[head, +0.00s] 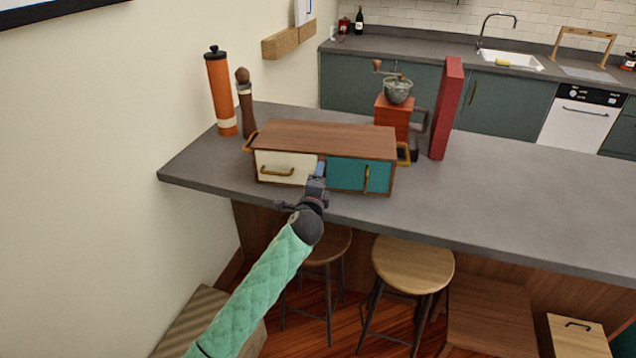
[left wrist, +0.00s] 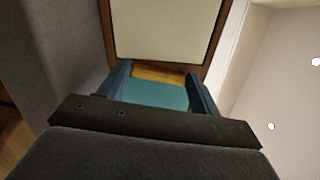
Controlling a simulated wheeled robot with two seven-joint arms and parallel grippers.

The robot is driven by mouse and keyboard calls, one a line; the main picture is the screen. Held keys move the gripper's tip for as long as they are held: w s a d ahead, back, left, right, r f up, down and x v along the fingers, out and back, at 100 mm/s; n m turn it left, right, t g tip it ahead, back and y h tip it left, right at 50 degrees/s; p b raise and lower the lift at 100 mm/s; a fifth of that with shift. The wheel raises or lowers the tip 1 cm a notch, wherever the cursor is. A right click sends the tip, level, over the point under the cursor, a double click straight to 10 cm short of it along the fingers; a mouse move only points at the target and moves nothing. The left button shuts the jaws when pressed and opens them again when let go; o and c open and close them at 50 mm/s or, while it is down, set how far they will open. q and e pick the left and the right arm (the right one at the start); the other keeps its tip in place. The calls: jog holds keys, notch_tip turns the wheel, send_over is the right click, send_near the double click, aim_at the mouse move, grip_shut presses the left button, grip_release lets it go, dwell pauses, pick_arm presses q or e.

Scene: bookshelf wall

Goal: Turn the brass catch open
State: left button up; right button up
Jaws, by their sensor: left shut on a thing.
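A wooden cabinet (head: 325,138) stands on the grey counter. Its front has a cream panel (head: 280,161) on the left and a teal panel (head: 348,174) on the right. My left gripper (head: 319,170) is at the front, where the two panels meet. In the left wrist view, a brass-coloured piece, the brass catch (left wrist: 158,76), shows between the blue fingers, and the gripper is shut on it. The catch is hidden behind the gripper in the head view. How far it is turned cannot be told. My right gripper is out of view.
Brass handles sit on the cream panel (head: 277,171) and teal panel (head: 366,178). An orange cylinder (head: 220,95) and a pepper mill (head: 245,105) stand left; a coffee grinder (head: 393,115) and red book (head: 446,108) stand right. Stools (head: 412,262) are below. The right counter is clear.

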pick_arm(q)
jog(key=shift+f+n, duration=0.1)
jog(key=shift+n, duration=0.8)
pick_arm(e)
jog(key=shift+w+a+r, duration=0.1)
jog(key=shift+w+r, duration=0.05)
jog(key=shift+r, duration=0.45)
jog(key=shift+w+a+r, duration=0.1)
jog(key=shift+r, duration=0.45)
pick_arm(q)
jog(key=o, duration=1)
jog(key=shift+s+b, duration=0.1)
jog(key=shift+b, duration=0.2)
jog(key=shift+s, duration=0.25)
jog(key=s, duration=0.2)
jog(key=s+b, duration=0.1)
jog(key=s, duration=0.1)
jog(key=s+a+b, duration=0.1)
jog(key=s, duration=0.2)
jog(key=shift+a, duration=0.1)
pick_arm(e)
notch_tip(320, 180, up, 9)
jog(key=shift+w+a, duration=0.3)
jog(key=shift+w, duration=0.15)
